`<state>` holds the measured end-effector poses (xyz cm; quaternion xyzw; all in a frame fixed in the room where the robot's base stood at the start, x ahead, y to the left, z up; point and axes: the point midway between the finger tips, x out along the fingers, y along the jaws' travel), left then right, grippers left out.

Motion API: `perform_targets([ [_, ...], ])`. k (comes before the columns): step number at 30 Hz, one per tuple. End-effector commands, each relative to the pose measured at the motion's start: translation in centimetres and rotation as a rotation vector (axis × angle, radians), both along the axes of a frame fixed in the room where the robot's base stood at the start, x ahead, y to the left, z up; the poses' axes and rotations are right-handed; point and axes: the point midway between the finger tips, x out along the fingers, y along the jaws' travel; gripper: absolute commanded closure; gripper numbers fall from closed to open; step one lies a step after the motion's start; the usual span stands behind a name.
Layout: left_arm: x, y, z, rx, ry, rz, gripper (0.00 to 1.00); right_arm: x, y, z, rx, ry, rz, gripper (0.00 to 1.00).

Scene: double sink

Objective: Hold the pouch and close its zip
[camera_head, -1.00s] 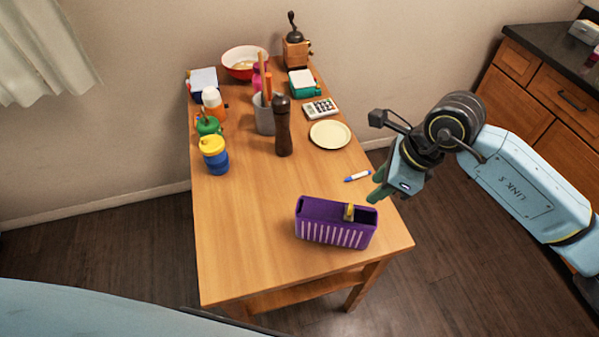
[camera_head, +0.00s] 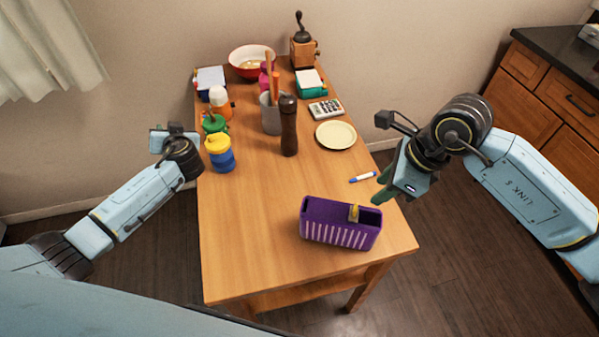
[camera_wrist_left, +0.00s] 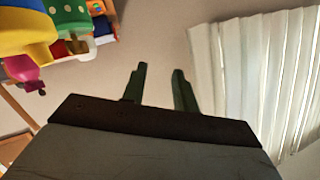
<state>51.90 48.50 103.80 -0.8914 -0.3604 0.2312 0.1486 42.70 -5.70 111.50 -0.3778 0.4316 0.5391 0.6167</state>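The purple pouch (camera_head: 338,232) with white stripes stands near the front right of the wooden table. Its top looks open on the right part, and a yellow zip pull (camera_head: 353,212) sits on its top edge right of the middle. My right gripper (camera_head: 383,189) is above the table's right edge, beyond and right of the pouch, not touching it; its finger gap is unclear. My left gripper (camera_head: 160,147) is off the table's left edge, far from the pouch. In the left wrist view its two fingers (camera_wrist_left: 160,88) are apart with nothing between them.
A plate (camera_head: 335,135), a dark pepper mill (camera_head: 289,128), a grey utensil cup (camera_head: 270,115) and a yellow-lidded blue jar (camera_head: 220,153) stand farther back. The table's front left (camera_head: 240,245) is clear.

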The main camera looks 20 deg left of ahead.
Motion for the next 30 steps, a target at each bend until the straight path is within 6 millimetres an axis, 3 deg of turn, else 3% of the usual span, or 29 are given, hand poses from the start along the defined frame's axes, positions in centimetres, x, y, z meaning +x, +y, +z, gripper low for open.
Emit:
perform_targets([
  [1,0.5,-2.3,-0.4,-0.086,0.011,0.018,0.71,0.0,0.0,0.0,0.0,0.0,0.0,0.64],
  [5,1.0,-8.0,-1.2,-0.294,0.089,0.051,0.71,0.0,0.0,0.0,0.0,0.0,0.0,0.64],
  [10,0.8,-16.7,-1.4,-0.527,0.256,0.034,0.71,0.0,0.0,0.0,0.0,0.0,0.0,0.64],
  [18,-3.1,-30.3,1.3,-0.757,0.634,-0.115,0.71,0.0,0.0,0.0,0.0,0.0,0.0,0.64],
  [21,-5.1,-33.8,2.7,-0.784,0.771,-0.185,0.71,0.0,0.0,0.0,0.0,0.0,0.0,0.64],
  [24,-6.9,-36.1,3.9,-0.791,0.878,-0.24,0.71,0.0,0.0,0.0,0.0,0.0,0.0,0.64],
  [30,-8.8,-38.0,5.0,-0.784,0.987,-0.3,0.71,0.0,0.0,0.0,0.0,0.0,0.0,0.64],
])
